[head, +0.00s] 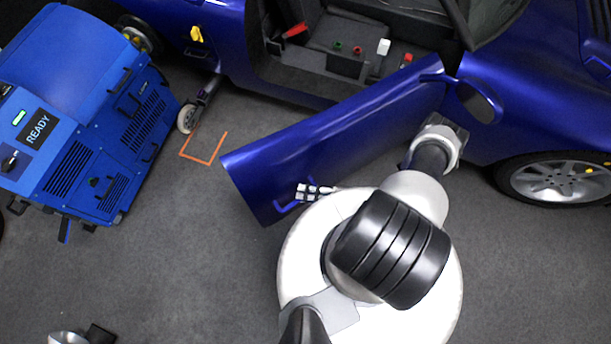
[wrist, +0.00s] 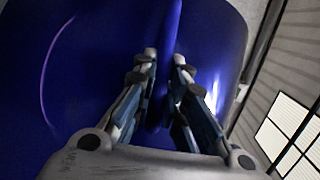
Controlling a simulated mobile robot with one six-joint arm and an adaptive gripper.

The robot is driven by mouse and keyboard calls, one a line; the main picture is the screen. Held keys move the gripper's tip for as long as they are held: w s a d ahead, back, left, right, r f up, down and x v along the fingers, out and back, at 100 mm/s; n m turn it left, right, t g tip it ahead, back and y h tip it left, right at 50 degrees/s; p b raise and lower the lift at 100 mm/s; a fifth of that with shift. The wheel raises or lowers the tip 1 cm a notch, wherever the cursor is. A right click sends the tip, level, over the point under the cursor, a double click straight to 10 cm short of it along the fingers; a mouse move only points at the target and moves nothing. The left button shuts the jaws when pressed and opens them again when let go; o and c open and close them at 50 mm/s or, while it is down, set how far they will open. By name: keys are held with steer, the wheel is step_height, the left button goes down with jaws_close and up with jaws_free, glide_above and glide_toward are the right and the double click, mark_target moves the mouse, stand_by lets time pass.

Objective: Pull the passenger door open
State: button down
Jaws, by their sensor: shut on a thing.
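The blue passenger door (head: 335,130) stands swung out from the car, wide open at its left end and joined to the body at the right near the mirror. Its blue handle (head: 288,208) shows near the door's free end. My gripper (wrist: 164,62) is shut on the handle, a blue upright bar (wrist: 172,30) between its fingers in the wrist view. In the head view only part of my gripper (head: 310,191) shows at the handle; my arm hides the rest. The door panel (wrist: 85,60) fills most of the wrist view.
The blue car body (head: 520,90) and its mirror (head: 478,100) are at the right. A blue machine marked READY (head: 80,120) stands at the left. A small wheel (head: 188,118) and an orange floor mark (head: 203,160) lie between.

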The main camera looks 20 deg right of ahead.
steer(key=shift+s+d, duration=0.1)
steer(key=shift+s, duration=0.05)
steer(key=c, duration=1.6)
jaws_free()
steer(key=v, duration=1.2)
